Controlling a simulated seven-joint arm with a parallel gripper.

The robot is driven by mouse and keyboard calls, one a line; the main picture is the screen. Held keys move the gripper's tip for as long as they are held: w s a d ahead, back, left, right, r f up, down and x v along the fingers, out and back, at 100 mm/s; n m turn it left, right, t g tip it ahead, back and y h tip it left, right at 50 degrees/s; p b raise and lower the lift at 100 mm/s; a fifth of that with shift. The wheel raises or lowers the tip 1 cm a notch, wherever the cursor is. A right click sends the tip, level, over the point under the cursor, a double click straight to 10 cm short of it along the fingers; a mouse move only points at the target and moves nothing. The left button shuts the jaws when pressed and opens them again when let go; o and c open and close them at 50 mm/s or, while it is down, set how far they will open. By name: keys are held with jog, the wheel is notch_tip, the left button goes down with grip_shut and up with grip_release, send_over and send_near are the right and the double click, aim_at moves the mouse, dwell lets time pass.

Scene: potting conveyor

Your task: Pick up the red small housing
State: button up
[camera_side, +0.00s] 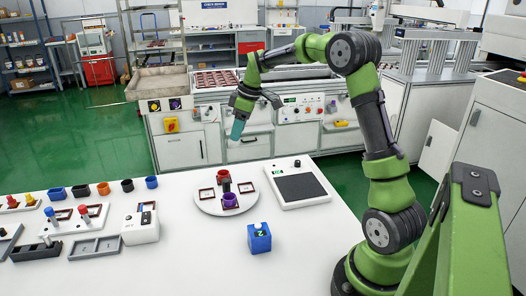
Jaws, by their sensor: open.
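A red small housing (223,175), round and cup-like, stands at the back of the round white plate (206,209) on the table. A purple round housing (230,201) stands at the front of the same plate, with a dark upright piece (226,187) between the two. My gripper (238,130) is in the air above and slightly right of the red housing, clearly apart from it, with a teal part at its lower end. The jaw gap is too small to make out here.
Small frames (207,193) lie on the plate. A row of coloured housings, including an orange one (103,188), stands at the left. A blue box (259,238) stands in front, and a scale-like device (298,187) lies right of the plate. The front middle of the table is clear.

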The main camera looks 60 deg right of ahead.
jog(key=x, duration=1.1)
jog(key=shift+a, duration=0.15)
jog(key=x, duration=0.5)
jog(key=shift+w+a, duration=0.15)
jog(key=shift+a, duration=0.05)
jog(key=c, duration=0.8)
